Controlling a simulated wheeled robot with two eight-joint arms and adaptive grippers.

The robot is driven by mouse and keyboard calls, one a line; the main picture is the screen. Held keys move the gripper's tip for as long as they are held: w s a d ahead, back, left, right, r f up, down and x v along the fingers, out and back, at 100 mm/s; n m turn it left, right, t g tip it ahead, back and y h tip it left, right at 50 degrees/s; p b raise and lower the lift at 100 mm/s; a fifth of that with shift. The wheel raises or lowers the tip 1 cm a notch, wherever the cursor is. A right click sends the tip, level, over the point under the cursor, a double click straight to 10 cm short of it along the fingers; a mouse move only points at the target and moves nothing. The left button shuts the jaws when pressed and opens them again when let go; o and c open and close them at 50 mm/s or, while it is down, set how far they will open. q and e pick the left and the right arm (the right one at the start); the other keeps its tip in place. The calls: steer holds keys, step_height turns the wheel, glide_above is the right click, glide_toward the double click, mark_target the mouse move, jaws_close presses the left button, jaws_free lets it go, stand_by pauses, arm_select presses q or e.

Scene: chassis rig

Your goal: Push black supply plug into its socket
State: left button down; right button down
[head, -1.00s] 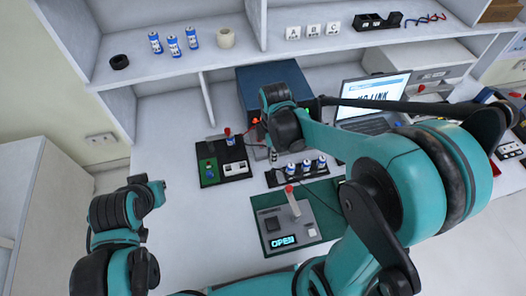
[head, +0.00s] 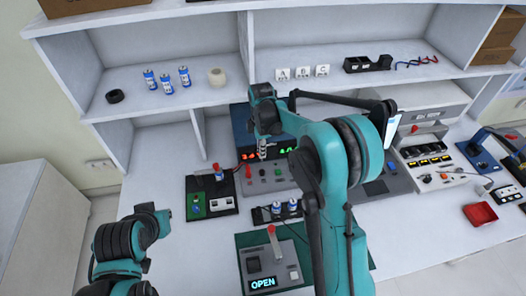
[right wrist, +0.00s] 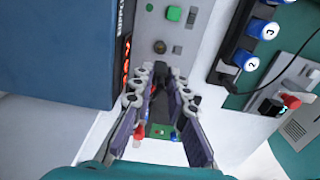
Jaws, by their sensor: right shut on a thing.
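The blue power supply (head: 240,118) stands at the back of the table with lit red and green digits. A grey panel (head: 285,178) with buttons is at its front. My right gripper (head: 264,154) is low over the left part of that panel. In the right wrist view its fingers (right wrist: 161,112) are shut on a dark part, the black plug (right wrist: 160,104), mostly hidden between them. I cannot tell whether the plug touches its socket, which is hidden. A red plug or post (head: 248,171) stands just left of the gripper. My left arm is at the lower left; its gripper is not visible.
A board with a red-topped lever (head: 217,171) lies left of the panel. A battery holder (head: 262,216) and a grey tester reading OPEN (head: 286,255) are in front. The shelf (head: 210,95) overhangs behind. The table left of the board is clear.

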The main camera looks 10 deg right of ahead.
steer(key=shift+f, duration=0.1)
steer(key=shift+f+b, duration=2.1)
steer(key=shift+f, duration=0.7)
steer(key=shift+f+b, duration=1.05)
steer(key=shift+f, duration=0.3)
steer(key=c, duration=1.4)
jaws_free()
step_height(320, 180, up, 12)
steer(key=shift+r, duration=0.1)
